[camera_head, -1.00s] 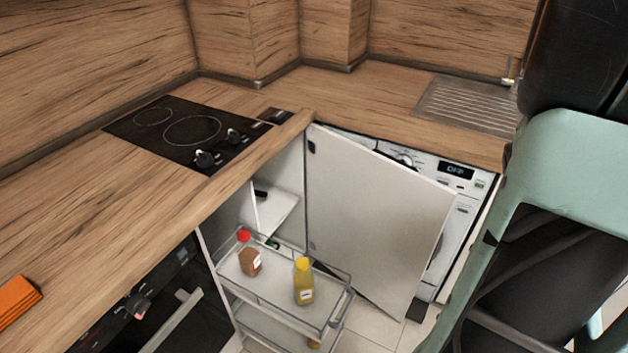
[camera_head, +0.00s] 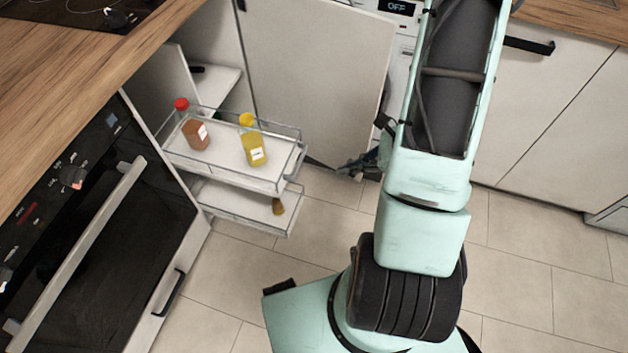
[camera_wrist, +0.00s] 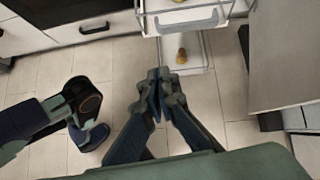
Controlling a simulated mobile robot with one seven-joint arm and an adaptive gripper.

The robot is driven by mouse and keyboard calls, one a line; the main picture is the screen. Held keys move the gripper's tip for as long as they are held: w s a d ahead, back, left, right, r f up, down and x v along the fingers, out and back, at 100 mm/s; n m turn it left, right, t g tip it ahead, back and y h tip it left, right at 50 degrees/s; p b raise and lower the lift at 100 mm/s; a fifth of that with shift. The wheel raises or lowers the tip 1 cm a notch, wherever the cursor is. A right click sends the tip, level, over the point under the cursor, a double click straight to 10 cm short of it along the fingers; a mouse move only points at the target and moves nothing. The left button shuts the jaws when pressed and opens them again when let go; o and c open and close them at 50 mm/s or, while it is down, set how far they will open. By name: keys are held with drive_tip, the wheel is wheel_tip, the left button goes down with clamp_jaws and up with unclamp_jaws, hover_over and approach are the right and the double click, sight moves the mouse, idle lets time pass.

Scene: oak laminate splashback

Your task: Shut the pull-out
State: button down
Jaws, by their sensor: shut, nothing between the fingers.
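The pull-out (camera_head: 236,173) is a two-tier white rack with wire rails, standing out of the corner cabinet beside the oven. Its upper tier holds a bottle with a red cap (camera_head: 194,131) and a yellow bottle (camera_head: 253,145). A small brownish item (camera_head: 278,206) is on the lower tier. In the wrist view the rack (camera_wrist: 186,56) is at the top centre, just beyond my gripper (camera_wrist: 160,72). My gripper is shut and empty, its fingertips pointing at the rack's front; I cannot tell whether they touch it. In the head view my gripper (camera_head: 350,167) is small and partly hidden by my arm.
An open white cabinet door (camera_head: 318,80) stands right of the pull-out, in front of the washing machine (camera_head: 397,12). The oven (camera_head: 95,215) with its bar handle is on the left. Tiled floor (camera_head: 225,285) is clear in front of the rack.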

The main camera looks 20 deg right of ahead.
drive_tip(key=w+a+f+m+b, duration=0.1)
drive_tip(key=w+a+f+b, duration=0.2)
drive_tip(key=w+a+f, duration=0.4)
drive_tip(key=shift+w+a+f+t, duration=0.3)
drive_tip(key=shift+a+f, duration=0.2)
drive_tip(key=shift+a, duration=0.35)
drive_tip(key=shift+a, duration=0.1)
